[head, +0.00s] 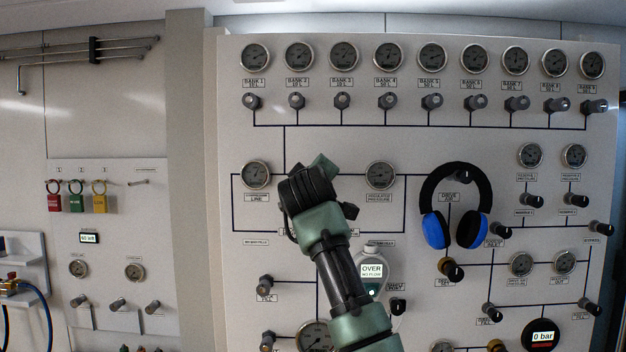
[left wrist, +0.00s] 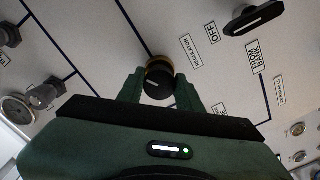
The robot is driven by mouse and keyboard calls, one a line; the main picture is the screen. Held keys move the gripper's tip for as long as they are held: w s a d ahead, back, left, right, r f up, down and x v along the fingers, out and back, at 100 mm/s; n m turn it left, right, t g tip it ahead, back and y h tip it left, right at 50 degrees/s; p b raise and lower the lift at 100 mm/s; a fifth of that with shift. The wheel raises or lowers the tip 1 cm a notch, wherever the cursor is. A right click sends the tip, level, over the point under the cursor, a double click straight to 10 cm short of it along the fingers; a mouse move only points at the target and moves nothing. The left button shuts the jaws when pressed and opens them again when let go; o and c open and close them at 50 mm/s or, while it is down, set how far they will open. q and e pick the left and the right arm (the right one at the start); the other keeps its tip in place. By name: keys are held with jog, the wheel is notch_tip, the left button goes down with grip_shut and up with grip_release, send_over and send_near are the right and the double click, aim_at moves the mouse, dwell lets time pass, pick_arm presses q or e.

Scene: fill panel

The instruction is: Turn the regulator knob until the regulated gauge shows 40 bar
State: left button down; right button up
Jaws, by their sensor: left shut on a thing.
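My left gripper (head: 320,168) reaches up to the middle of the panel in the head view. In the left wrist view its two green fingers (left wrist: 158,86) stand on either side of the regulator knob (left wrist: 159,82), which is black with a brass-coloured ring and a pale pointer line. The gripper is shut on this knob. In the head view the gripper hides the knob. The regulated pressure gauge (head: 381,175) is just right of the gripper, dark-faced with a pale rim; its reading is too small to make out. My right gripper is not in view.
The compressor line gauge (head: 256,175) is left of the gripper. Blue and black headphones (head: 436,205) hang on the panel at right. A display reading OVER (head: 372,270) sits beside my forearm. A black selector knob (left wrist: 256,15) is near an OFF label in the left wrist view.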

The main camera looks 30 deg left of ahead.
pick_arm(q)
jog(key=shift+n, duration=1.2)
jog(key=c, duration=1)
grip_release()
jog(key=shift+s, duration=0.1)
jog(key=b+v, duration=0.5)
jog(key=v, duration=0.2)
jog(key=shift+s+d, duration=0.2)
jog(key=shift+s, duration=0.15)
dwell(0.7)
